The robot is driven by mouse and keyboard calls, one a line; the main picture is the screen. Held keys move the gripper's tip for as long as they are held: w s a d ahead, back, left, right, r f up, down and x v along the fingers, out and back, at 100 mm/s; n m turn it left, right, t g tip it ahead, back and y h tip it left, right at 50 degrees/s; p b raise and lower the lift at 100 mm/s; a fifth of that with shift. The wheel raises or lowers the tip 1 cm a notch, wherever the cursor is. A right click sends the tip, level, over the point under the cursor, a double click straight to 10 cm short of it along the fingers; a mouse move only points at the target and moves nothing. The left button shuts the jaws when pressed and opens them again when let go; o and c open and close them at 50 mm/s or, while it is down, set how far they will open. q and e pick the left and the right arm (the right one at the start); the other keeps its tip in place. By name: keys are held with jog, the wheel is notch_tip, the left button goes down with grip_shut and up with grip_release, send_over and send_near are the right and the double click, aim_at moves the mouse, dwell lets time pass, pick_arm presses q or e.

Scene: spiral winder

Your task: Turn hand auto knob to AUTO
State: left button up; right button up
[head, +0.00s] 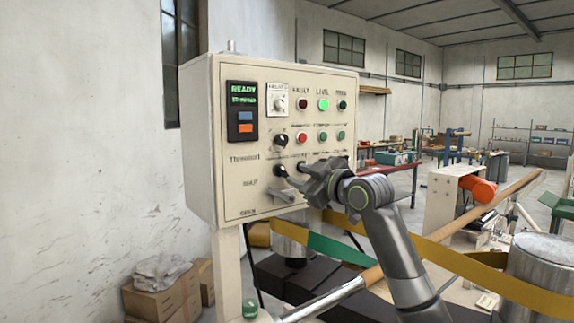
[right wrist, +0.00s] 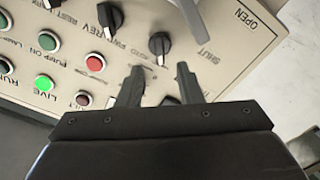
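A cream control panel (head: 232,190) stands at left centre in the head view. The black rotary knob that I take for the hand auto knob (head: 281,171) is low on it; in the right wrist view the knob (right wrist: 160,45) has a pale mark pointing toward my gripper, and small lettering beside it is hard to read. My right gripper (head: 296,180) is at the lower panel. In the right wrist view it (right wrist: 160,73) is open and empty, and the knob lies just beyond the gap between the fingertips. Contact cannot be told. My left gripper is not in view.
A grey lever (head: 282,195) sits below the knob, near SHUT and OPEN lettering. Another black knob (right wrist: 110,18) and a red button (right wrist: 95,62) are close by. A green LIVE lamp (head: 323,104) is lit. Boxes (head: 165,297) stand on the floor at lower left.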

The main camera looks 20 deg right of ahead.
aim_at(284, 171)
jog(key=p+x, duration=0.1)
jog(key=x, duration=0.3)
jog(key=shift+r, duration=0.1)
jog(key=shift+p+x, duration=0.4)
jog(key=shift+x, duration=0.55)
grip_shut()
